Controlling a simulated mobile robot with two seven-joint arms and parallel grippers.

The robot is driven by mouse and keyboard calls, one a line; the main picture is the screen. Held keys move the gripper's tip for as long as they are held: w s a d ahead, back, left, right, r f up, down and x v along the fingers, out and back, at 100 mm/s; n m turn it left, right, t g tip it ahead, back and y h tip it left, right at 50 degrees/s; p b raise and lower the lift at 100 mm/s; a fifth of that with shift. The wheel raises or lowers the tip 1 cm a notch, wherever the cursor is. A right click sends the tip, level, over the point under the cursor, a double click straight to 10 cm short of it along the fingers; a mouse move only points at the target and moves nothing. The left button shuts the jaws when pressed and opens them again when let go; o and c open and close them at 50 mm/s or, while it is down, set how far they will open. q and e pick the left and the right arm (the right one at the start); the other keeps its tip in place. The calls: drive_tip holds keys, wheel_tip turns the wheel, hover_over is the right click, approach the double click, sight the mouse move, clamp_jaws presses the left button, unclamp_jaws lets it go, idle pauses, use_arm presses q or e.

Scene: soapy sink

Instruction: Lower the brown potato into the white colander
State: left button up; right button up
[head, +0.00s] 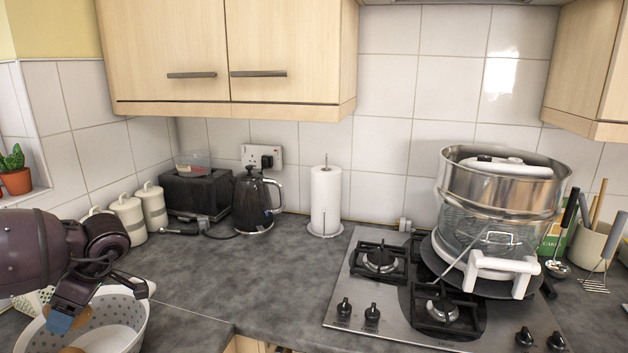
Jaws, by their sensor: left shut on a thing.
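The white colander (132,330), with holes in its wall, stands on the counter at the bottom left of the head view, cut off by the lower edge. My left gripper (62,322) is over its left part, pointing down, with a blue pad near the fingertips. It is shut on the brown potato (72,350), which shows only in small part at the picture's bottom edge. My gripper hides much of it. I cannot tell whether the potato touches the colander's floor. My right gripper is not in view.
White canisters (128,218), a black toaster (198,192), a black kettle (250,205) and a paper towel roll (326,202) stand along the back. The middle counter is clear.

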use_arm(q)
drive_tip(key=shift+f, duration=0.45)
drive_tip(key=shift+f+b, duration=0.9)
drive_tip(key=shift+f, duration=0.55)
wheel_tip(320, 180, down, 3)
drive_tip(key=shift+f+b, duration=0.2)
drive_tip(key=shift+b, duration=0.6)
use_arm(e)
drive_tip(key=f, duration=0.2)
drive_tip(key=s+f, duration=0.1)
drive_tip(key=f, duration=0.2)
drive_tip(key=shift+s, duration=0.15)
use_arm(q)
drive_tip(key=shift+f, duration=0.1)
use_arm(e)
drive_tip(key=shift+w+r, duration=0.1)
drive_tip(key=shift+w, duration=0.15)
